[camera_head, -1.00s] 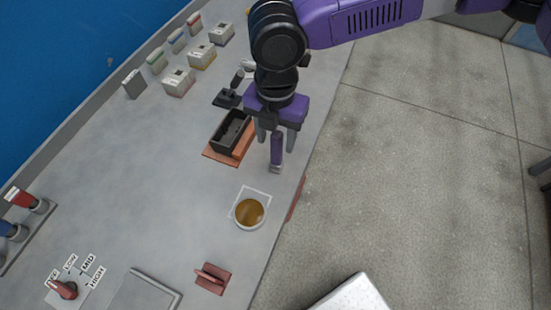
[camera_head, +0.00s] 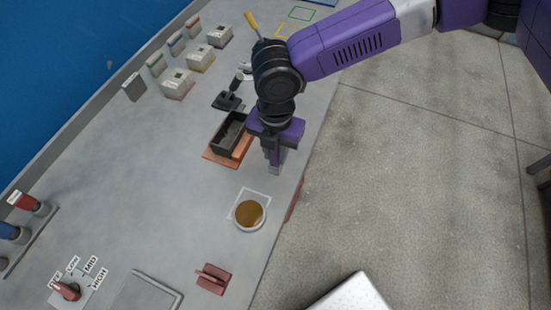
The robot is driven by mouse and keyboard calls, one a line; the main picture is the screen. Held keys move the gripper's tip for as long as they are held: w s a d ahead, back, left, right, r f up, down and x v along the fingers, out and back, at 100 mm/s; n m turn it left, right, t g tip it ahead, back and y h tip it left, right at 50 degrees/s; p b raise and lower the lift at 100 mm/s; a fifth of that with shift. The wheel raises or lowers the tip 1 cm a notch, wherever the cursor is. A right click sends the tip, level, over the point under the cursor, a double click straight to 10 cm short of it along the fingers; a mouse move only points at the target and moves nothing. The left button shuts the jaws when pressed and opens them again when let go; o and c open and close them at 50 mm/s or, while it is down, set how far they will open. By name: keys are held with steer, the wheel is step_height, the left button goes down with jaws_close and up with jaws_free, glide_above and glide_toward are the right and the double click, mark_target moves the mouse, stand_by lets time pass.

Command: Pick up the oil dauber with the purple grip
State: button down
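The oil dauber with the purple grip (camera_head: 275,160) stands upright near the bench's right edge, between the black mould box and the round dish. Its grey lower end shows just below the grip. My gripper (camera_head: 275,147) points down over it, with its fingers drawn in close around the purple grip. The fingers look shut on it, though the palm hides the grip's top. The dauber's foot appears to be at bench level; I see no clear gap under it.
The black mould box (camera_head: 230,133) on an orange base is just left of my gripper. A dish of brown oil (camera_head: 249,213) is in front, with a red bracket (camera_head: 213,279) further forward. A yellow-handled tool (camera_head: 252,24) stands behind my arm. Labelled blocks (camera_head: 201,57) stand at the back left.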

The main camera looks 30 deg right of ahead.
stand_by(0.3)
step_height(320, 180, up, 20)
steer(key=b, duration=0.1)
stand_by(0.4)
stand_by(0.4)
